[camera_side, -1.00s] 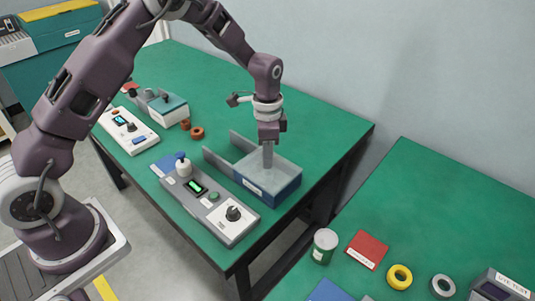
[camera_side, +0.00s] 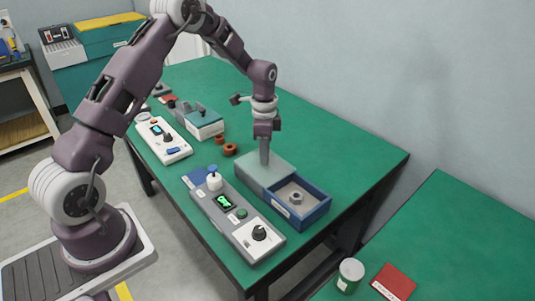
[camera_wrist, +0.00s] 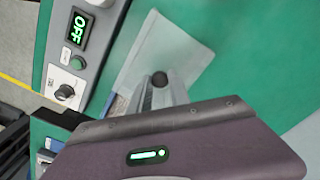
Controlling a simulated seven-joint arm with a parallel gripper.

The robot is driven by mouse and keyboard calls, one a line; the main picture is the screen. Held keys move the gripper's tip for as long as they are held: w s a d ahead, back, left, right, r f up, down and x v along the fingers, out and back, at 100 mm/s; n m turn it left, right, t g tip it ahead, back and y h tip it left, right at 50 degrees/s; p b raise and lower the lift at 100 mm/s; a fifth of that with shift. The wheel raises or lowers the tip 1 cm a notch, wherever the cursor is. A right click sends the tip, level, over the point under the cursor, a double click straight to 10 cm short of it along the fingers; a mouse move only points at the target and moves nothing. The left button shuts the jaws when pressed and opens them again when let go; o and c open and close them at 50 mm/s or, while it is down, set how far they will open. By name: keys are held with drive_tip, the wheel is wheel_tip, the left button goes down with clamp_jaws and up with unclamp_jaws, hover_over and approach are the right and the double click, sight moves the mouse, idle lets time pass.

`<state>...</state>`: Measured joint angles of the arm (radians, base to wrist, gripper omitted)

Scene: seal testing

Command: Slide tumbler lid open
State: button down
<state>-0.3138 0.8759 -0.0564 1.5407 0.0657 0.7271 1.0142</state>
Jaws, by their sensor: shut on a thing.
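The tumbler (camera_side: 322,212) is a blue open-topped box on the green table, with a grey ring-shaped part (camera_side: 296,197) inside it. Its grey lid (camera_side: 262,171) lies back toward the far left, so the front right part of the box is uncovered. The lid also shows in the wrist view (camera_wrist: 150,52). My gripper (camera_side: 264,160) points down over the lid and is shut on the lid's handle; in the wrist view a dark round knob (camera_wrist: 159,79) shows at the fingers. The fingers hide most of the handle.
A grey control box (camera_side: 240,222) with a green display and black knob stands alongside the tumbler. In the wrist view its display (camera_wrist: 82,29) reads OFF. A white control box (camera_side: 163,140), another lidded box (camera_side: 205,125) and brown rings (camera_side: 230,149) are farther back. The table right of the tumbler is clear.

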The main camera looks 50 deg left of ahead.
drive_tip(key=c, duration=1.2)
unclamp_jaws()
wheel_tip(320, 180, up, 7)
drive_tip(key=shift+r, duration=0.1)
drive_tip(key=s+d+r+n+t, duration=0.1)
drive_tip(key=s+d+r+n, duration=0.1)
drive_tip(key=s+d+r, duration=0.45)
drive_tip(key=s+d+r+n+t, duration=0.15)
drive_tip(key=s+r, duration=0.25)
drive_tip(key=r, duration=0.5)
drive_tip(key=s+d+r+n+t, duration=0.1)
drive_tip(key=s+d+n, duration=0.1)
drive_tip(key=s, duration=0.8)
drive_tip(key=s+d+n+t, duration=0.2)
drive_tip(key=s+d+n, duration=0.1)
drive_tip(key=s, duration=0.7)
drive_tip(key=shift+r, duration=0.35)
